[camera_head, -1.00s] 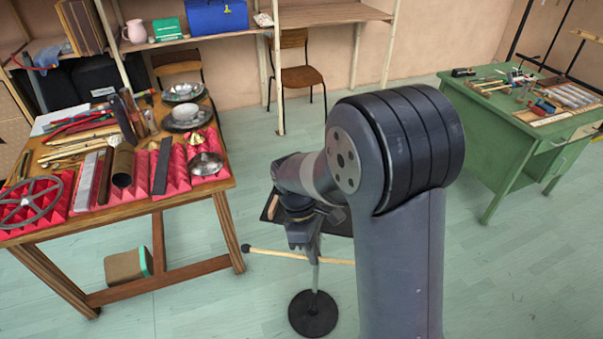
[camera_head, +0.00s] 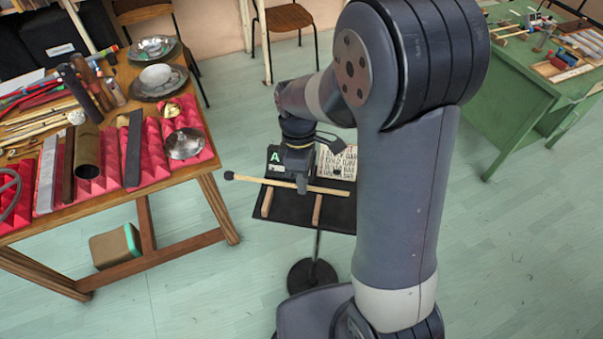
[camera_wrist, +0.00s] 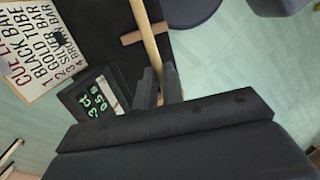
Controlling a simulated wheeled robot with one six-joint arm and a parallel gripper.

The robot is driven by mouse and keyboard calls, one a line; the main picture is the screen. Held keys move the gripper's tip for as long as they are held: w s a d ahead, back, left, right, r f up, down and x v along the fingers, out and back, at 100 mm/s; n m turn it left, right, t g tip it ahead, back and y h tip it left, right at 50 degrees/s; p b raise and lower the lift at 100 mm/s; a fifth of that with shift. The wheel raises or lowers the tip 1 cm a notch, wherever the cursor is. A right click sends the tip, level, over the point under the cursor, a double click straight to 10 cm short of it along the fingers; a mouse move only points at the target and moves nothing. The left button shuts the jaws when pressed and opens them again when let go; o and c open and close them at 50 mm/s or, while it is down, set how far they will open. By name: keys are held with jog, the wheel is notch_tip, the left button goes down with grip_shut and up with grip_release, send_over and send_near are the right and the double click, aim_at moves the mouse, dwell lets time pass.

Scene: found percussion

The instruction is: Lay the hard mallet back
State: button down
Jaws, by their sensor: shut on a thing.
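My gripper (camera_head: 302,186) is shut on the shaft of a mallet (camera_head: 262,181), a pale wooden stick with a small dark round head at its left end. The mallet is nearly level, over the black tray of a stand (camera_head: 285,213). Two short wooden rests (camera_head: 267,202) cross the tray; the other rest (camera_head: 317,209) is to the right. I cannot tell how high the mallet is above the rests. In the wrist view the mallet shaft (camera_wrist: 146,30) runs between my gripper's fingers (camera_wrist: 160,88), past one wooden rest (camera_wrist: 131,38). The mallet head is out of that view.
A printed card (camera_head: 338,162) and a small board with green writing (camera_head: 275,158) are at the tray's back. A wooden table (camera_head: 170,187) with metal bars, tubes and bowls stands left. A green desk (camera_head: 500,110) stands right. Open floor lies between.

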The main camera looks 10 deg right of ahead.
jog(key=shift+w+b+x, duration=0.25)
jog(key=shift+b+x, duration=0.5)
jog(key=shift+x, duration=0.3)
jog(key=shift+w+b+x, duration=0.25)
jog(key=shift+b+x, duration=0.5)
jog(key=shift+x, duration=0.35)
jog(key=shift+w+b+x, duration=0.25)
jog(key=shift+b+x, duration=0.5)
jog(key=shift+x, duration=0.3)
jog(key=shift+f, duration=0.45)
jog(key=c, duration=1.5)
grip_release()
jog(key=shift+o, duration=0.2)
jog(key=v, duration=1)
jog(key=shift+r, duration=0.4)
jog(key=shift+w, duration=0.1)
